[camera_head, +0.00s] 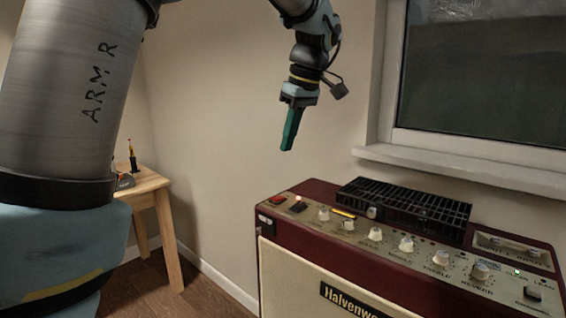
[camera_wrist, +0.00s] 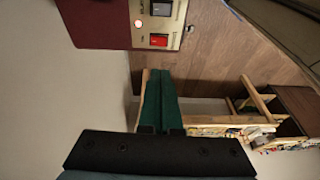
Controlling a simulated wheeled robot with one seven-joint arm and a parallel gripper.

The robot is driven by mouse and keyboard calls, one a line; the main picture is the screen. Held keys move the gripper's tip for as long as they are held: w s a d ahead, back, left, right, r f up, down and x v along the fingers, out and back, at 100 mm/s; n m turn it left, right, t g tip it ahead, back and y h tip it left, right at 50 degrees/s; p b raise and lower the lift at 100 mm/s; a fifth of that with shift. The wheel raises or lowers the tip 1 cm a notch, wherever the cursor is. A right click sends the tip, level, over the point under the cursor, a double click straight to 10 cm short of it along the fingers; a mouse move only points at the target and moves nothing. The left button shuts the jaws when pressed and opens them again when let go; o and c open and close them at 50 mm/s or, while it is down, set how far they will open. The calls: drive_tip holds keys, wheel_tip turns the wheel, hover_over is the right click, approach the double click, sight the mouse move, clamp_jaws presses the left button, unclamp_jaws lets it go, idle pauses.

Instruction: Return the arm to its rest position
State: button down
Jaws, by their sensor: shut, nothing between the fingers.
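My gripper (camera_head: 290,130) hangs in the air in the head view, its green fingers pointing down, above and to the left of the maroon amplifier (camera_head: 275,259). The fingers are together with nothing between them. In the wrist view, my gripper (camera_wrist: 160,78) shows as two green fingers side by side, pointing up in the picture. The amplifier (camera_wrist: 92,22) shows there at the top, with a red switch (camera_wrist: 159,41) and a lit lamp on its panel. My gripper touches nothing that I can see.
A wooden stool (camera_head: 150,186) with small items on top stands at left by the wall. A black slotted rack (camera_head: 400,208) sits on the amplifier. A window sill (camera_head: 460,165) juts out at right. The air between wall and amplifier is open.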

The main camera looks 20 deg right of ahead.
drive_tip(key=shift+v, duration=0.9)
